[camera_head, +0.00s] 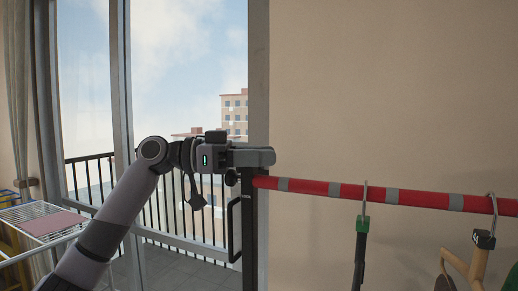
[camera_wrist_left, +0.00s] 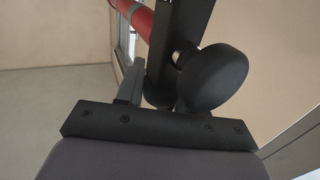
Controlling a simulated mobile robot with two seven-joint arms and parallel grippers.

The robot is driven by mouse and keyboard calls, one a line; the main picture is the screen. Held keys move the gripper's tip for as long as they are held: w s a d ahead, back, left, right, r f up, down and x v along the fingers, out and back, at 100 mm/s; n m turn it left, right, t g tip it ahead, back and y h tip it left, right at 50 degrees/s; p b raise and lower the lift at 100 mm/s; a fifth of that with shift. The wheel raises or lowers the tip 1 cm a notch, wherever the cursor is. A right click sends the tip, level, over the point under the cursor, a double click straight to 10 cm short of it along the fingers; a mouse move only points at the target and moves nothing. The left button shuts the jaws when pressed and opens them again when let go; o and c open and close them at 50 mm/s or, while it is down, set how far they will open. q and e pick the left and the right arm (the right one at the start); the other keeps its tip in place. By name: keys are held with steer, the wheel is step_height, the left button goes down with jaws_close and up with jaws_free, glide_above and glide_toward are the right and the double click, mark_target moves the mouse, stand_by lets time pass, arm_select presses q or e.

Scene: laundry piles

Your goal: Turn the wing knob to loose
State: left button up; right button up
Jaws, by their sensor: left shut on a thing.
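My left gripper (camera_head: 266,157) reaches in from the left in the head view, at the top of a black post (camera_head: 249,215) by the left end of a red bar. It is shut on a dark part that I take for the wing knob (camera_wrist_left: 159,92), seen between the fingers in the left wrist view. The fingers mostly hide it, so its angle cannot be told. A round black knob (camera_wrist_left: 215,78) on a short silver shaft sits right beside the jaws. My right gripper is not in view.
The red bar (camera_head: 320,188) with grey bands runs right from the post. Hangers hang on it, one with a green part (camera_head: 363,224). A beige wall (camera_head: 400,90) stands behind. A white drying rack (camera_head: 35,222) is at the left, before a glass door and balcony railing.

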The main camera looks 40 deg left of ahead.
arm_select(q)
steer(key=shift+s+d+m+g+h+p, duration=0.1)
steer(key=shift+m+g+h+p, duration=0.25)
steer(key=shift+m+g+h, duration=0.75)
steer(key=o, duration=1)
steer(key=shift+c, duration=0.2)
steer(key=b+v, duration=0.2)
steer(key=v, duration=0.5)
steer(key=shift+s+r, duration=0.1)
steer(key=shift+r, duration=0.05)
